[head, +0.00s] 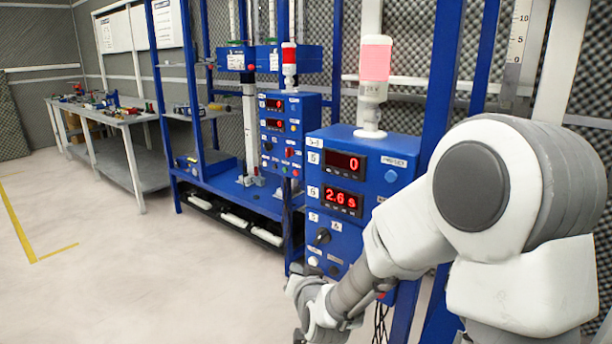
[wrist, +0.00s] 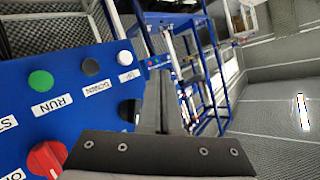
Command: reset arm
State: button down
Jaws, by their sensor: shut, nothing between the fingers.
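My gripper (wrist: 162,130) shows at the bottom middle of the wrist view, its dark fingers together with nothing between them. It is beside a blue control panel (wrist: 62,75) that fills the left of that view, and I see no clear contact with it. In the head view my white and grey arm covers the right side and bends down in front of the blue control box (head: 325,222). The gripper's fingertips cannot be made out in the head view.
The panel carries a green button (wrist: 40,82) beside a RUN label, a red knob (wrist: 46,160), a black button (wrist: 91,67) and a white button (wrist: 125,58). A red-topped lamp (head: 374,75) stands on the control box. A workbench (head: 125,120) is at the far left. The floor (head: 150,270) at left is clear.

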jog(key=s+d+r+n+g+h, duration=0.1)
jog(key=s+d+r+g, duration=0.3)
jog(key=s, duration=0.6)
jog(key=s+d+r+n+g+h, duration=0.1)
jog(key=s+d+r, duration=0.2)
jog(key=s+d, duration=0.45)
jog(key=s+d+r+g+h, duration=0.1)
jog(key=s+d+r+g, duration=0.25)
jog(key=s, duration=0.75)
notch_tip(320, 180, up, 24)
jog(key=s+p, duration=0.1)
jog(key=p, duration=2.3)
jog(key=shift+d, duration=0.35)
jog(key=shift+s+f+t, duration=0.1)
jog(key=shift+t, duration=0.15)
